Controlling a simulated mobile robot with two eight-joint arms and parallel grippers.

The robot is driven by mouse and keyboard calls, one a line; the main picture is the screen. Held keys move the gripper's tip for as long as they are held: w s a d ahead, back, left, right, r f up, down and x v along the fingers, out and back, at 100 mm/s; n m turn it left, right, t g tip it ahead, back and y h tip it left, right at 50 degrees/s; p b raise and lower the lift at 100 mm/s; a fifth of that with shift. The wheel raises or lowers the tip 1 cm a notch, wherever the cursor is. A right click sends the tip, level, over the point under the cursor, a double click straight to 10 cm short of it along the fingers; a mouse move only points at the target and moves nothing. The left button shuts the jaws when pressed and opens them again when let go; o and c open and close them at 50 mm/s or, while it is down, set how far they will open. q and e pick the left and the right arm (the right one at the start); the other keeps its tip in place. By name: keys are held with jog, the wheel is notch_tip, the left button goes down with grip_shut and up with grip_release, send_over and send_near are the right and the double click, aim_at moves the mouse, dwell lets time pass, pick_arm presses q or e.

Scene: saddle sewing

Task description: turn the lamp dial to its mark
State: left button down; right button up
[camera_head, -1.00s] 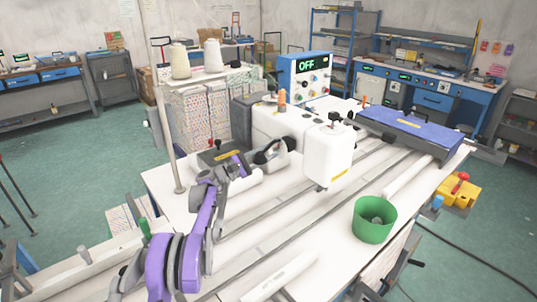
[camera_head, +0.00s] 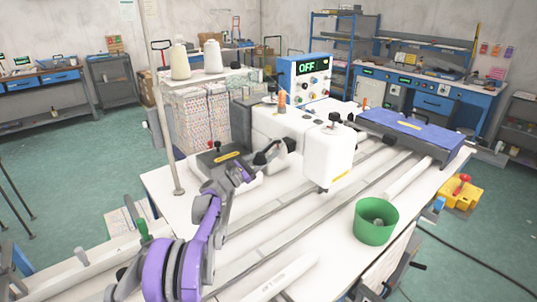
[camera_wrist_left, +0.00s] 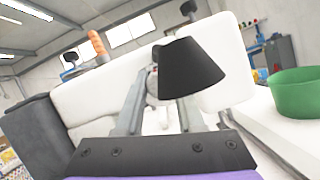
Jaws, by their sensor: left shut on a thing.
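In the left wrist view the two grey fingers (camera_wrist_left: 157,95) reach toward the white machine body, closed on a small part that I take for the lamp dial. A black cone-shaped lamp shade (camera_wrist_left: 193,75) stands in front of the right finger and hides much of the grip. The dial's mark cannot be made out. My right gripper is not in view.
A control box (camera_head: 305,78) reading OFF stands behind the machine. A green cup (camera_head: 375,222) stands on the right of the white table. A blue plate (camera_head: 412,133) lies at the back right. Thread cones (camera_head: 180,62) stand at the back left.

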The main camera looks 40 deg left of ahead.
pick_arm(q)
jog(key=c, duration=0.5)
grip_release()
jog(key=b+v, duration=0.1)
jog(key=v, duration=0.9)
jog(key=shift+s+a+f, duration=0.2)
jog(key=shift+s, duration=0.15)
